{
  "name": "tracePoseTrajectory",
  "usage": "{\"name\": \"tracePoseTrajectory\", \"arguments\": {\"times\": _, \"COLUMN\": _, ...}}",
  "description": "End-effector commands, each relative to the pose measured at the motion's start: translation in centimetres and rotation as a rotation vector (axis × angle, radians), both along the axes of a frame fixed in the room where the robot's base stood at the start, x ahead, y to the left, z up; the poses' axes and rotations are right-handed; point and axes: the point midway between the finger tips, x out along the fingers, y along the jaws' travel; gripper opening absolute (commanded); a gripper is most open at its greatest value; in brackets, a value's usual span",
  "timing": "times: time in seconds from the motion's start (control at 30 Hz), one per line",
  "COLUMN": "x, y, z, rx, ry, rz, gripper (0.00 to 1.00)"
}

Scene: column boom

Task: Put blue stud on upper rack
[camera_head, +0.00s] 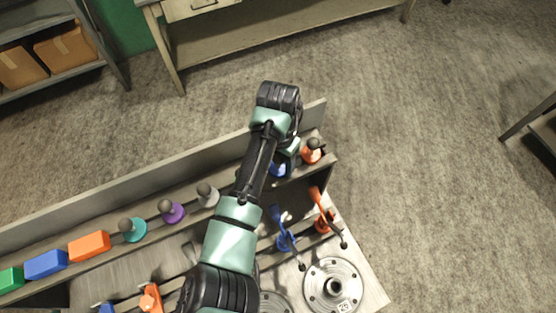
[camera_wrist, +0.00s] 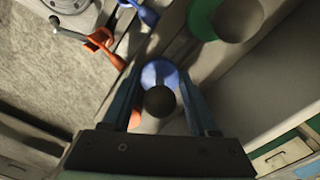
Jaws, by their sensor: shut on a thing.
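The blue stud (camera_wrist: 163,73) has a blue round base and a dark ball knob. In the wrist view its knob is between the two fingers of my gripper (camera_wrist: 162,98), which is shut on it. In the head view the blue stud (camera_head: 279,170) is partly hidden by my arm. It appears in line with the studs on the rack's far ledge (camera_head: 60,239), just left of the orange stud (camera_head: 311,153). I cannot tell whether its base touches the ledge. My gripper (camera_head: 287,155) is mostly hidden behind my wrist in the head view.
Grey (camera_head: 207,194), purple (camera_head: 172,212) and teal (camera_head: 133,230) studs stand left along the ledge, then coloured blocks. A blue lever (camera_head: 284,240), an orange lever (camera_head: 323,222) and a round metal flange (camera_head: 333,285) are nearer. Open floor lies right; a bench (camera_head: 290,35) stands behind.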

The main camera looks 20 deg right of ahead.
Motion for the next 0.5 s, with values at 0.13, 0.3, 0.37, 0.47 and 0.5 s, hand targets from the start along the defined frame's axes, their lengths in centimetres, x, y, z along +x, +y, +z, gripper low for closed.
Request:
{"name": "tracePoseTrajectory", "arguments": {"times": 0.13, "x": 0.01, "y": -0.02, "z": -0.04, "rx": -0.001, "ry": -0.001, "rz": 0.000, "gripper": 0.02}}
{"name": "tracePoseTrajectory", "arguments": {"times": 0.3, "x": 0.01, "y": -0.02, "z": -0.03, "rx": -0.001, "ry": -0.001, "rz": 0.000, "gripper": 0.72}}
{"name": "tracePoseTrajectory", "arguments": {"times": 0.37, "x": 0.01, "y": -0.02, "z": -0.03, "rx": -0.001, "ry": -0.001, "rz": 0.000, "gripper": 0.72}}
{"name": "tracePoseTrajectory", "arguments": {"times": 0.47, "x": 0.01, "y": -0.01, "z": -0.03, "rx": 0.000, "ry": 0.000, "rz": -0.001, "gripper": 0.72}}
{"name": "tracePoseTrajectory", "arguments": {"times": 0.5, "x": 0.01, "y": -0.01, "z": -0.02, "rx": 0.000, "ry": 0.000, "rz": -0.001, "gripper": 0.72}}
